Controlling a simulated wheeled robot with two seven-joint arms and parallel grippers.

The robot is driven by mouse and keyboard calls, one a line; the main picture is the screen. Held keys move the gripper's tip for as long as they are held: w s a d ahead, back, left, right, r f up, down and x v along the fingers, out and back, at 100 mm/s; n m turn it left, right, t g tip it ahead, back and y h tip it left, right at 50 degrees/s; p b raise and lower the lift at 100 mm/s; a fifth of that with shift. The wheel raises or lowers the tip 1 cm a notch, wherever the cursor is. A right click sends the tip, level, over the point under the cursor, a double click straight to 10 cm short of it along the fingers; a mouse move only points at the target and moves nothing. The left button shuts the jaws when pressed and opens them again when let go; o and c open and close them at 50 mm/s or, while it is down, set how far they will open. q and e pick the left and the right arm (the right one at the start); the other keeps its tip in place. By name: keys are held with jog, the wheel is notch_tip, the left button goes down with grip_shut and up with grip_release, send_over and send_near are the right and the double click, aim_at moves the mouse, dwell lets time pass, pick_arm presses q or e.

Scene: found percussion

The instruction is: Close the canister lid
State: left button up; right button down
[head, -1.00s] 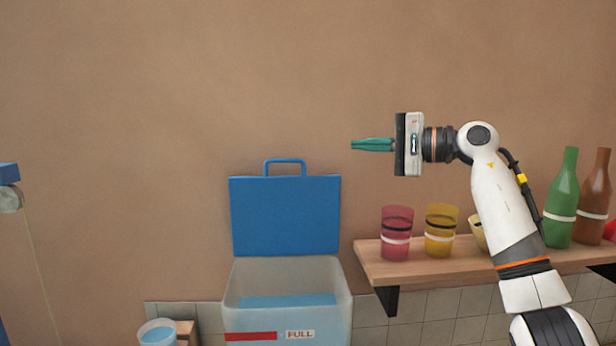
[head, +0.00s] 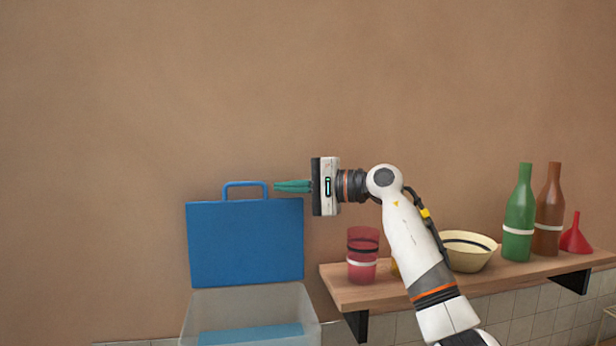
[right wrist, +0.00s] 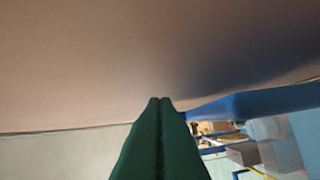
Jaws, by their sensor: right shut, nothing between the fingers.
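The blue canister lid (head: 245,245) stands open and upright at the back of the canister, with a blue loop handle (head: 246,185) on its top edge. The translucent canister (head: 196,312) is below it, holding blue liquid. My right gripper (head: 277,187) is shut and empty, pointing left. In the head view its green tips show close to the right side of the handle, above the lid's top edge; I cannot tell whether they touch. In the right wrist view the shut fingers (right wrist: 162,100) point toward the wall, with a blue edge, apparently the lid (right wrist: 260,101), to their right. My left gripper is not in view.
A wooden shelf (head: 340,292) to the right holds a red cup (head: 362,262), a cream bowl (head: 470,255), a green bottle (head: 519,220), a brown bottle (head: 549,215) and a red funnel (head: 576,238). The brown wall (head: 120,120) above is clear.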

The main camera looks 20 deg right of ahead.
jog(key=shift+p+x, duration=0.35)
jog(key=shift+x, duration=0.8)
jog(key=shift+w+f, duration=0.1)
